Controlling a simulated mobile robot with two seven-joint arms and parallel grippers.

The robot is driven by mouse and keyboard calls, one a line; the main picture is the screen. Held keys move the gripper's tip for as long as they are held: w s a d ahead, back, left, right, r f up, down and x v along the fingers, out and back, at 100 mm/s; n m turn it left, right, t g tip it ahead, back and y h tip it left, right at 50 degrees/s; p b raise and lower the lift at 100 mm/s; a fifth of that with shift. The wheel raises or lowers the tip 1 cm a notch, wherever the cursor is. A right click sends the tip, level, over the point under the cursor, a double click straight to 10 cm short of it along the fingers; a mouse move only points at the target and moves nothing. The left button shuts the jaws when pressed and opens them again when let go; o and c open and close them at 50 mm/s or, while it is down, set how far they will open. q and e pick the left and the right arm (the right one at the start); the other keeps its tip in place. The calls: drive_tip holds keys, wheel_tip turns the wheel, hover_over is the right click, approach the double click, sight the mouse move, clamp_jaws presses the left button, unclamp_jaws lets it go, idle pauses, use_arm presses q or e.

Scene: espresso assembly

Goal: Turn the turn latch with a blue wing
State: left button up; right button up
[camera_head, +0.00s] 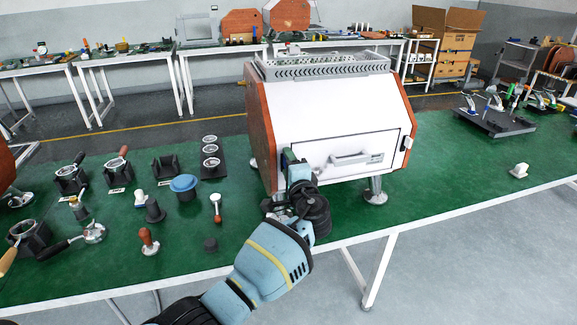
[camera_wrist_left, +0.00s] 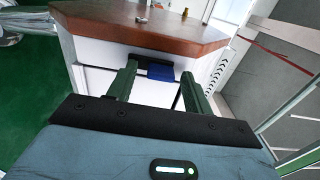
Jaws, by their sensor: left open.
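The blue wing (camera_wrist_left: 158,72) of the turn latch shows in the left wrist view, on the white front of the espresso machine (camera_wrist_left: 100,52). My left gripper (camera_wrist_left: 160,80) is open, with one dark green finger on each side of the wing. Contact between fingers and wing cannot be told. In the head view my left gripper (camera_head: 289,158) is at the left edge of the machine's white front (camera_head: 325,100) and hides the latch. My right gripper is in neither view.
A front panel with a grey handle (camera_head: 350,159) is just right of my left gripper. A tamper (camera_head: 148,242), a blue-topped cup (camera_head: 184,187) and several other parts stand left on the green table (camera_head: 190,262). A white block (camera_head: 519,171) sits at right.

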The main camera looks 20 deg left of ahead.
use_arm(q)
drive_tip(key=v, duration=0.7)
drive_tip(key=shift+s+d, duration=0.2)
drive_tip(key=shift+s, duration=0.15)
